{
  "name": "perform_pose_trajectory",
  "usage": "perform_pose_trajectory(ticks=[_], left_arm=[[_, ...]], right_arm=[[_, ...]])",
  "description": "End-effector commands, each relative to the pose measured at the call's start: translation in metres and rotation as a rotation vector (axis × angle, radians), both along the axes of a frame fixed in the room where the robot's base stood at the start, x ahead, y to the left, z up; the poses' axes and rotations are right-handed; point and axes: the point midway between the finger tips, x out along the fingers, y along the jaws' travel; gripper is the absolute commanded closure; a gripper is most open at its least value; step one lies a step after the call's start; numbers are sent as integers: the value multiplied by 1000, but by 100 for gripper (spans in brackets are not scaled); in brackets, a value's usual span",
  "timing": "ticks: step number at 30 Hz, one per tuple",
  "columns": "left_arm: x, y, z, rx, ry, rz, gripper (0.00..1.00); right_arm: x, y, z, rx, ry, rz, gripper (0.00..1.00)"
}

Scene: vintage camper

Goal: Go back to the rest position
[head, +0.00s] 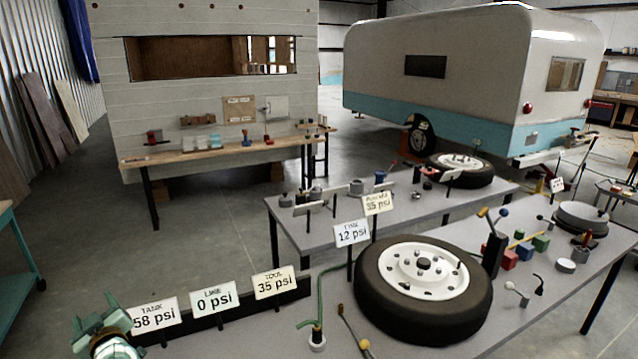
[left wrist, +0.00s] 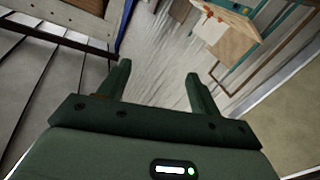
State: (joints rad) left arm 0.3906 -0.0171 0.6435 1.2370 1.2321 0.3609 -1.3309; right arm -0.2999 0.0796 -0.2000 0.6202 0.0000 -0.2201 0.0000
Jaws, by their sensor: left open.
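My left gripper (head: 102,328) shows at the bottom left corner of the head view, beside the sign reading 58 psi (head: 155,315). In the left wrist view its two green fingers (left wrist: 158,70) stand apart with nothing between them, and floor and wall show beyond. My right gripper is in neither view.
A grey workbench (head: 530,310) at the front right holds a tyre with a white rim (head: 423,290), coloured blocks and small fittings. Signs reading 0 psi (head: 214,300) and 35 psi (head: 275,284) stand near my left gripper.

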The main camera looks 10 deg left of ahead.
Motion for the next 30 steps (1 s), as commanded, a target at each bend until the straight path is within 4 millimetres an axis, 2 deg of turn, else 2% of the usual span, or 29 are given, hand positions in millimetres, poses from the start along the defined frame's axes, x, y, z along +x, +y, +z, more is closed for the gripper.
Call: perform_pose_trajectory(ticks=[1, 2, 3, 5, 6, 9, 10, 13, 17, 23, 27, 30], left_arm=[[4, -29, 19, 162, 45, -182, 36], [8, -54, 27, 248, 84, -304, 36], [8, -90, 30, 348, 157, -465, 36], [-1, -145, 20, 457, 294, -679, 36], [-13, -176, 8, 508, 395, -793, 36], [-53, -228, -22, 581, 640, -977, 36], [-66, -238, -29, 594, 706, -1010, 36], [-108, -260, -45, 621, 902, -1070, 36], [-156, -270, -53, 636, 1106, -1072, 36], [-222, -269, -44, 637, 1342, -991, 36], [-263, -262, -27, 625, 1468, -896, 36], [-255, -267, -68, 601, 1470, -936, 36]], right_arm=[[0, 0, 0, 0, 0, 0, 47], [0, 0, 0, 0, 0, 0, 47], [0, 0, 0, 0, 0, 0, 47], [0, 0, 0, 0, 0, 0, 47], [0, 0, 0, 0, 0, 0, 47], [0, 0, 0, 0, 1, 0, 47], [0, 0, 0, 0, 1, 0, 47], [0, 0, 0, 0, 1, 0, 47], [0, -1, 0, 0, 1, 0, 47], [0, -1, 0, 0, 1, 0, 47], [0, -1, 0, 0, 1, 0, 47], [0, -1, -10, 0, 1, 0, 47]])
